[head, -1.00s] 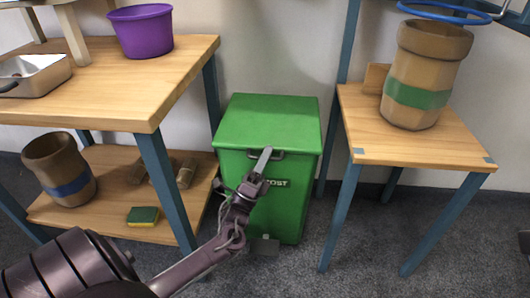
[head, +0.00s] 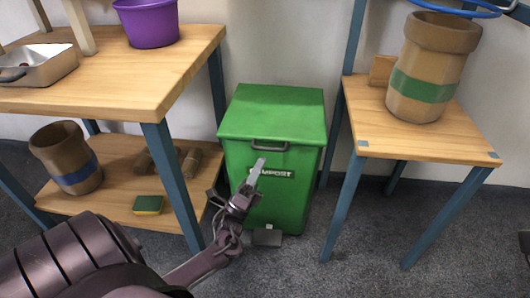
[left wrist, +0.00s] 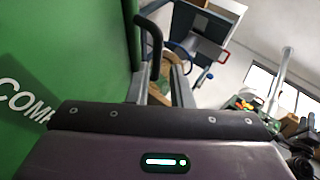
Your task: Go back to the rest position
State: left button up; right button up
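My left gripper (head: 252,178) is in front of the green compost bin (head: 272,170), with a pale finger pointing up over the bin's front, below its handle. The bin's lid is shut. In the left wrist view the bin's green side (left wrist: 65,60) fills the left, close to the gripper, with part of its lettering showing. My right gripper is not in view.
A wooden table (head: 120,85) at left carries a purple tub (head: 150,25) and a metal pan (head: 50,65). Its lower shelf holds a blue-banded pot (head: 68,158) and a sponge (head: 148,204). At right, a small table (head: 430,140) holds a green-banded pot (head: 430,70).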

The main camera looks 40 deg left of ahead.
pick_arm(q)
jog(key=shift+s+f, duration=0.35)
jog(key=shift+f, duration=0.05)
